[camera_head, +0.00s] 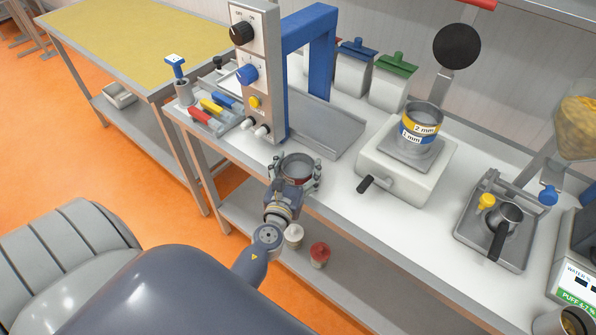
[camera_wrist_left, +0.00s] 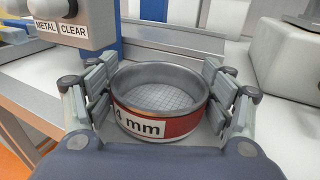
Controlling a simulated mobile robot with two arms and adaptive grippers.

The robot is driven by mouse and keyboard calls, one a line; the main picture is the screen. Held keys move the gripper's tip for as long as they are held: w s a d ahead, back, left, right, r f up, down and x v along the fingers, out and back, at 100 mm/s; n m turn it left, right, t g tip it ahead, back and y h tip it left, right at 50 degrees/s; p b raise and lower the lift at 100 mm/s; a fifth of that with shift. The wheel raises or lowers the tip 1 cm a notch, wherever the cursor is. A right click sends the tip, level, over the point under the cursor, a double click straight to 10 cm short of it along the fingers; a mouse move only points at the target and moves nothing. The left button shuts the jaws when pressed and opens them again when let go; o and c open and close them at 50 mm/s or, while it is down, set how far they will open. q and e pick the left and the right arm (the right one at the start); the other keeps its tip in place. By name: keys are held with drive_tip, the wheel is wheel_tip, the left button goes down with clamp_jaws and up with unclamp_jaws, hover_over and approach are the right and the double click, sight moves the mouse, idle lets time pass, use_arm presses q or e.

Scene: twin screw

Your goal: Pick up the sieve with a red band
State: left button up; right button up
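The sieve with a red band (camera_head: 297,170) is at the front edge of the white bench in the head view. In the left wrist view the sieve (camera_wrist_left: 160,103) is upright, with a mesh floor and a white "4 mm" label on its red band. My left gripper (camera_head: 295,174) has its fingers on both sides of the sieve; in the left wrist view the gripper (camera_wrist_left: 160,95) frames it closely. Whether both pads press on the sieve wall is not clear. My right gripper is out of view.
A control panel (camera_head: 257,75) on a blue frame stands just behind the sieve. A stack of yellow and blue banded sieves (camera_head: 421,123) sits on a white machine to the right. A red-topped cup (camera_head: 320,254) is on the lower shelf.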

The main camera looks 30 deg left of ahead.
use_arm(q)
drive_tip(key=c, duration=0.3)
drive_tip(key=shift+c, duration=0.2)
